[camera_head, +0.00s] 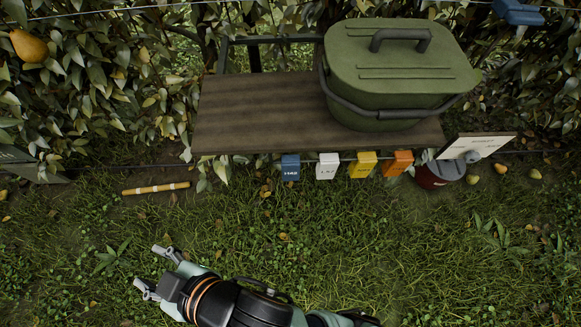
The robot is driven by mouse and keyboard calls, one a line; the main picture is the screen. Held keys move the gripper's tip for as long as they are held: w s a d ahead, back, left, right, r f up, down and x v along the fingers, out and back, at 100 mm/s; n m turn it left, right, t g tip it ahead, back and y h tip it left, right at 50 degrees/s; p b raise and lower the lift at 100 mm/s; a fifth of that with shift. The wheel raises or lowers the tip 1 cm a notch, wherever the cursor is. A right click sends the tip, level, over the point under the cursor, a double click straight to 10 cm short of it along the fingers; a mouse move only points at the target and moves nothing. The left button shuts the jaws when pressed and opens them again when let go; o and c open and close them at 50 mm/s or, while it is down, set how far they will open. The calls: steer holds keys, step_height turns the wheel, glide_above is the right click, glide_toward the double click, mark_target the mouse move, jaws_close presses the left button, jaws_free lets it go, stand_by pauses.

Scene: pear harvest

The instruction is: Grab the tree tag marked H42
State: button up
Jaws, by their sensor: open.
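Several tree tags hang in a row along the front edge of the wooden shelf: a blue tag (291,167), a white tag (327,166), a yellow tag (362,165) and an orange tag (396,163). They carry small print, too small for me to read surely, so I cannot tell which is marked H42. My gripper (150,267) is open and empty over the grass at the lower left. Its fingers point left, away from the tags, which are up and to the right of it.
A green lidded box (400,75) stands on the right of the shelf (262,105). A thin wire runs by the tags. A dark red can (437,174) and a pale sign board (478,146) are right of them. A yellow stick (156,188) lies left. Open grass lies in front.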

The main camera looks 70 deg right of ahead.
steer(key=shift+f, duration=0.1)
steer(key=o, duration=0.8)
steer(key=shift+o, duration=0.2)
